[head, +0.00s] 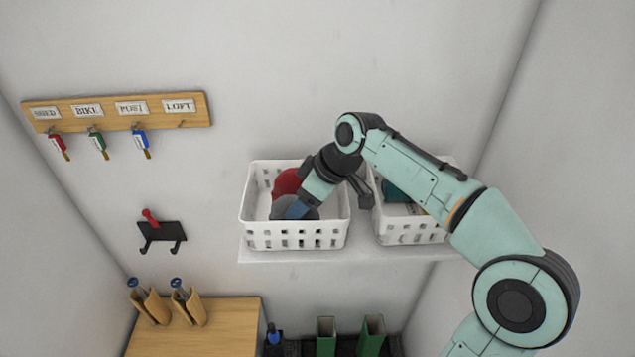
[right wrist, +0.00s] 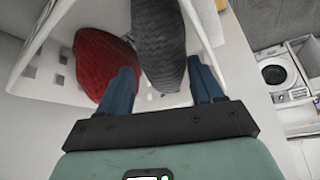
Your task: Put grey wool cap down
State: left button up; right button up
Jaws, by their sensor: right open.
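The grey wool cap (head: 280,207) lies in the left white basket (head: 297,241) on the shelf, beside a red cap (head: 286,182). My right gripper (head: 297,210) reaches down into this basket at the grey cap, and its blue fingers cover part of it. In the right wrist view the fingers (right wrist: 160,68) stand apart, with the ribbed grey cap (right wrist: 160,38) beyond and between their tips. The red cap (right wrist: 102,65) shows to the left, partly behind the left finger. My right gripper is open. My left gripper is not in view.
A second white basket (head: 410,230) with teal contents stands to the right, partly behind my right arm. The shelf (head: 290,255) has a narrow front edge. A key rack (head: 115,111) and a black hook (head: 162,233) hang on the wall at left.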

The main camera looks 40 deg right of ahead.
jog(key=v, duration=0.9)
jog(key=shift+s+r, duration=0.25)
